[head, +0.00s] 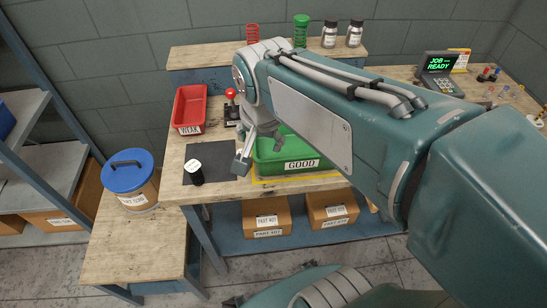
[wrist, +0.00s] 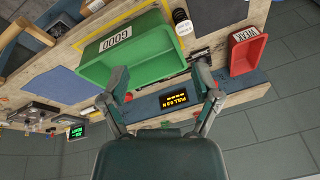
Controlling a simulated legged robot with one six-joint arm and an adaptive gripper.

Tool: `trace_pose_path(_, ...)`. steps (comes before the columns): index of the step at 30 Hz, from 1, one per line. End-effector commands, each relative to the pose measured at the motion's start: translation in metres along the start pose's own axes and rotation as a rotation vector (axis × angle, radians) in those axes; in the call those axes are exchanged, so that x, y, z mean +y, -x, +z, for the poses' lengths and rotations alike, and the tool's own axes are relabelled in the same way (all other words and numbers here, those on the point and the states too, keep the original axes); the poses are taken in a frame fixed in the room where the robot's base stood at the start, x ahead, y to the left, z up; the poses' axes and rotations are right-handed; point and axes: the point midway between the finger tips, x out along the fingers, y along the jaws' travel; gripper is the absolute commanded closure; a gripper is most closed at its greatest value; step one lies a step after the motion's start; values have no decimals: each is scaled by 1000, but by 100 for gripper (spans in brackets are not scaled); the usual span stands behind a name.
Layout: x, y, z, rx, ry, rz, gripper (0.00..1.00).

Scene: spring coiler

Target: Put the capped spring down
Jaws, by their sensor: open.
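My gripper (head: 244,158) is open and empty, above the bench by the left end of the green GOOD tray (head: 262,160). Its two fingers are spread apart in the wrist view (wrist: 163,88), with nothing held between them. A small black upright piece with a white top (head: 196,174) stands on the dark mat (head: 226,144), left of my gripper and apart from it. A piece with a white top (wrist: 180,16) also shows beside the green tray in the wrist view. I cannot tell for sure whether this piece is the capped spring.
The red WEAK tray (head: 190,108) stands behind the mat. A red-knobbed lever device (head: 231,108) is near my gripper. A red spring (head: 252,33) and a green spring (head: 300,30) stand on the back shelf. A blue-lidded bin (head: 128,180) is at left. Part of the mat is clear.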

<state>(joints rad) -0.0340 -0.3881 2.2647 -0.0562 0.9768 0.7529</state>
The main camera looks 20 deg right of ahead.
Motion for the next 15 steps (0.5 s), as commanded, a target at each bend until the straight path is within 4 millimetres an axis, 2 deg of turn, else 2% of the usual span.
trace_pose_path(3,19,14,20,57,231,-54,20)
trace_pose_path(9,41,22,46,149,567,-99,20)
trace_pose_path(15,48,22,54,182,683,-105,20)
